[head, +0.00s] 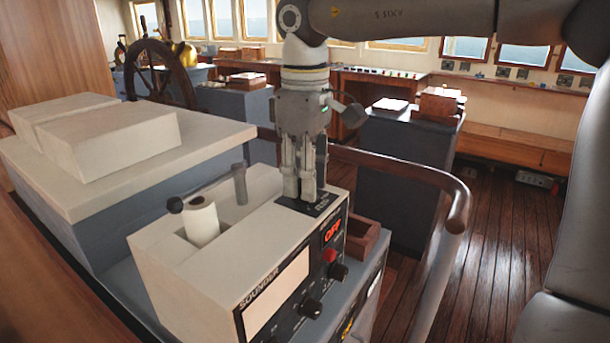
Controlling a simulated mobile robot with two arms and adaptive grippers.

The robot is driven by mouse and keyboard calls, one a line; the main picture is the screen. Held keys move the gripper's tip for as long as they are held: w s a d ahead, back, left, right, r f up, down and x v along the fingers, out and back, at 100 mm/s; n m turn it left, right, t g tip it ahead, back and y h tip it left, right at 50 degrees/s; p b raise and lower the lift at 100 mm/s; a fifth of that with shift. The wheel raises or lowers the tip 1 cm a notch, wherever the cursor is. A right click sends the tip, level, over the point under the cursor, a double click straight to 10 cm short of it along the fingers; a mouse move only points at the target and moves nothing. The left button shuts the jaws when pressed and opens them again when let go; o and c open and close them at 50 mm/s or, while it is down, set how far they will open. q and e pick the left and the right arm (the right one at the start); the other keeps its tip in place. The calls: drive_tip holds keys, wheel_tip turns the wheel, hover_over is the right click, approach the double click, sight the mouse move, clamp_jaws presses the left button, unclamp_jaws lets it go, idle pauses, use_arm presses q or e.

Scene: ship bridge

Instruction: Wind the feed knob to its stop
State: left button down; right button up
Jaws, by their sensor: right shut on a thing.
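The sounder (190,265) is a cream box with a black front panel and a lit orange OFF sign. My right gripper (306,197) points straight down at a black plate (326,206) on its top, at the right end. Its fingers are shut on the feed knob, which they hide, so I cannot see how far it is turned. A white paper roll (202,221) stands in an open recess to the left, with a dark ball-ended piece beside it. My left gripper is out of view.
The front panel has a red button (330,254) and black knobs (312,308). A wooden tray (361,238) sits right of the sounder. A wooden handrail (400,172) curves behind it. Pale blocks (110,140) lie on the counter at left. Open floor is at right.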

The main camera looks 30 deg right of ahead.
drive_tip(key=shift+w+r, duration=0.1)
drive_tip(key=o, duration=1.1)
drive_tip(key=shift+c, duration=0.2)
wheel_tip(320, 180, up, 12)
